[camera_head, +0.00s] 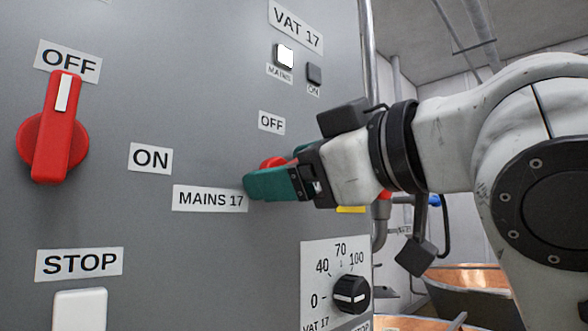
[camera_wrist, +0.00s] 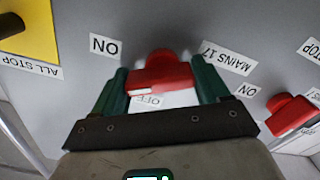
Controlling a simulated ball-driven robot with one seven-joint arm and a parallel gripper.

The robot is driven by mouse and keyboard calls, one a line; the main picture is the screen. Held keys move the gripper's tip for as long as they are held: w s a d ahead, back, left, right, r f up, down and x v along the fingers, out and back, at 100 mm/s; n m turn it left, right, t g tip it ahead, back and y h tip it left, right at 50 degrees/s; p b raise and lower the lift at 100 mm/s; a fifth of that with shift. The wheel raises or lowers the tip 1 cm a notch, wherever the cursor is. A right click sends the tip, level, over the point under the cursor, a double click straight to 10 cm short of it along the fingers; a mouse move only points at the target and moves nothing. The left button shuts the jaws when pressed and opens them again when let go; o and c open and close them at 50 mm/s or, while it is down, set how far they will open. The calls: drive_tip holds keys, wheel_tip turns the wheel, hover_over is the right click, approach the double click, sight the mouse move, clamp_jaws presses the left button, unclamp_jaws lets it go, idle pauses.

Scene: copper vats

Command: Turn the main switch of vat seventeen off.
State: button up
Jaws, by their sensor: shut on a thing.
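The red main switch of vat seventeen (camera_wrist: 162,72) is on the grey panel beside the "MAINS 17" label (camera_head: 210,198). In the head view only a bit of its red (camera_head: 272,162) shows; my gripper hides the rest. In the wrist view its handle lies crosswise between the green jaws, with a pale line on its left part. Its exact angle is hard to tell. The "OFF" label (camera_head: 271,121) is above it; an "ON" label (camera_wrist: 104,45) shows up and left of it in the wrist view. My gripper (camera_head: 262,184) is shut on the switch.
Another red switch (camera_head: 53,135) points to OFF at left, above a white STOP button (camera_head: 79,309). The MAINS lamp (camera_head: 284,55) is bright white; the ON lamp (camera_head: 313,74) is dark. A black dial (camera_head: 350,294) is below my gripper. A yellow plate (camera_wrist: 30,35) is nearby.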

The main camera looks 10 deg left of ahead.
drive_tip(key=n, duration=0.5)
drive_tip(key=shift+s+n, duration=0.1)
drive_tip(key=shift+n, duration=0.2)
drive_tip(key=n, duration=0.6)
drive_tip(key=shift+s+a+f+b, duration=0.1)
drive_tip(key=shift+s+a+b, duration=0.1)
drive_tip(key=shift+b, duration=0.15)
drive_tip(key=shift+n, duration=0.4)
drive_tip(key=o, duration=1)
drive_tip(key=shift+c, duration=0.2)
drive_tip(key=shift+d, duration=0.1)
drive_tip(key=b+v, duration=0.2)
drive_tip(key=v, duration=0.8)
drive_tip(key=shift+s+d, duration=0.2)
drive_tip(key=shift+s, duration=0.05)
